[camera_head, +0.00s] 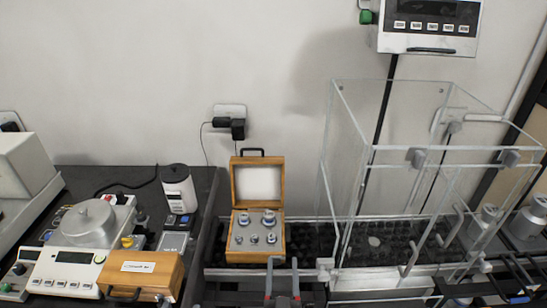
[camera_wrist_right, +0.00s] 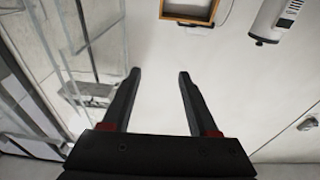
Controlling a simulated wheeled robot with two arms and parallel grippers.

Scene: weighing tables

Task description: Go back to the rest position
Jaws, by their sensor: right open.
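My right gripper (camera_head: 282,260) shows at the bottom centre of the head view, fingers pointing up the picture. It is open, with nothing between the fingers. In the right wrist view the two dark fingers (camera_wrist_right: 160,73) stand apart over a plain pale surface. The gripper shows just below and right of the open wooden weight box (camera_head: 237,258), whose lid is up. Several metal weights (camera_head: 254,239) sit in the box. My left gripper is not in view.
A clear glass enclosure (camera_head: 343,150) stands right of the gripper. A balance (camera_head: 65,268), a closed wooden box (camera_head: 150,272) and a white cylinder (camera_head: 177,187) are on the dark left table. A display unit (camera_head: 430,28) hangs above the enclosure.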

